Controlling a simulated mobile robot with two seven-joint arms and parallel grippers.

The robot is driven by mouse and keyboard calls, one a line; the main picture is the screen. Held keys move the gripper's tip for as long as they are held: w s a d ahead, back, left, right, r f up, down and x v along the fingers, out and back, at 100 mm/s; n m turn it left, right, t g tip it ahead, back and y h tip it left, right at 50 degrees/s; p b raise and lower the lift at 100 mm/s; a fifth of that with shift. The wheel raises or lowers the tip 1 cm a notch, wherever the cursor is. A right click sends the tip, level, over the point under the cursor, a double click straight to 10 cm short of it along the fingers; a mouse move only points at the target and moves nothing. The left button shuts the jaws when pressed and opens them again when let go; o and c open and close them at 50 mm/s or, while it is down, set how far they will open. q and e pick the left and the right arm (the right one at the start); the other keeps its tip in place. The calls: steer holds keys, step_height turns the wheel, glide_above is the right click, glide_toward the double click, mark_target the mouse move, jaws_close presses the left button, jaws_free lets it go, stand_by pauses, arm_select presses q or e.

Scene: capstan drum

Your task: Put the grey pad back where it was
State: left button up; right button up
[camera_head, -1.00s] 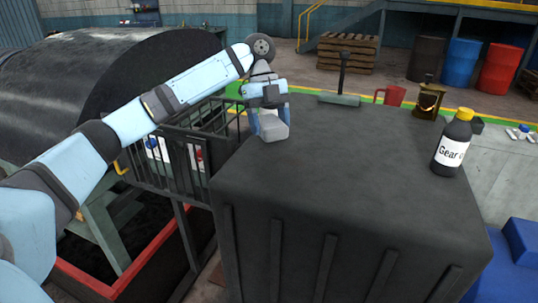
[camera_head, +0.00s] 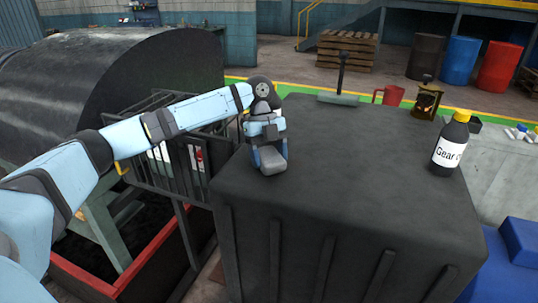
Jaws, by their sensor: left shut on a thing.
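The grey pad (camera_head: 271,160) is a small light-grey block at the left side of the black crate's top. My left gripper (camera_head: 268,150) is shut on it, with a finger on each side. The pad is at or just above the crate top; I cannot tell whether it touches. The black crate (camera_head: 350,190) has a broad flat top and ribbed sides. My right gripper is not in view.
A black bottle with a yellow cap (camera_head: 451,143) stands at the crate's right edge. A red mug (camera_head: 389,95), a lantern (camera_head: 427,101) and a grey-based tool with an upright handle (camera_head: 339,96) are at the back. A railing (camera_head: 180,165) and large drum (camera_head: 120,75) lie left. The crate's middle is clear.

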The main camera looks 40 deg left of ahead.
arm_select(q)
steer(key=o, duration=0.9)
steer(key=b+v, duration=0.2)
steer(key=v, duration=0.8)
steer(key=shift+w+a+r, duration=0.1)
steer(key=shift+w+r, duration=0.05)
steer(key=shift+r, duration=0.2)
steer(key=shift+w+a+r, duration=0.1)
steer(key=shift+a+r, duration=0.15)
steer(key=shift+r, duration=0.4)
steer(key=shift+f, duration=0.1)
